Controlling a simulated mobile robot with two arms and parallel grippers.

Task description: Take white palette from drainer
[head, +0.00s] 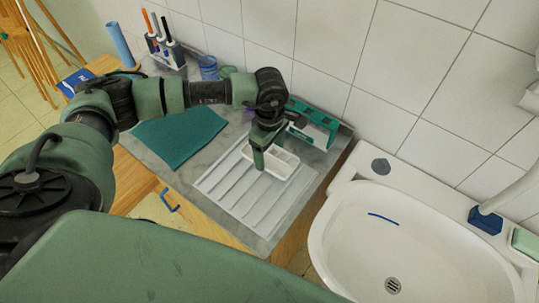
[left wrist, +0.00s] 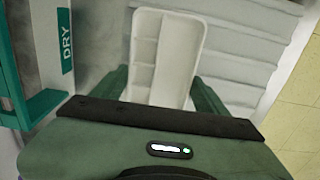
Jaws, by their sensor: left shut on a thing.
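The white palette (head: 286,163), a small tray with compartments, is at the far end of the white ribbed drainer (head: 240,203). My left gripper (head: 263,158) reaches down from above and is shut on the palette. In the left wrist view the palette (left wrist: 178,58) lies between the two green fingers, with small compartments on its left and a long one on its right. The ribbed drainer (left wrist: 250,50) shows beside it. I cannot tell whether the palette touches the drainer. My right gripper is not in view.
A green rack (head: 318,124) stands by the wall behind the palette; its "DRY" label (left wrist: 66,41) shows in the wrist view. A teal cloth (head: 180,136) lies left of the drainer. A white sink (head: 405,245) is at the right. Cups and a brush holder stand at the back.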

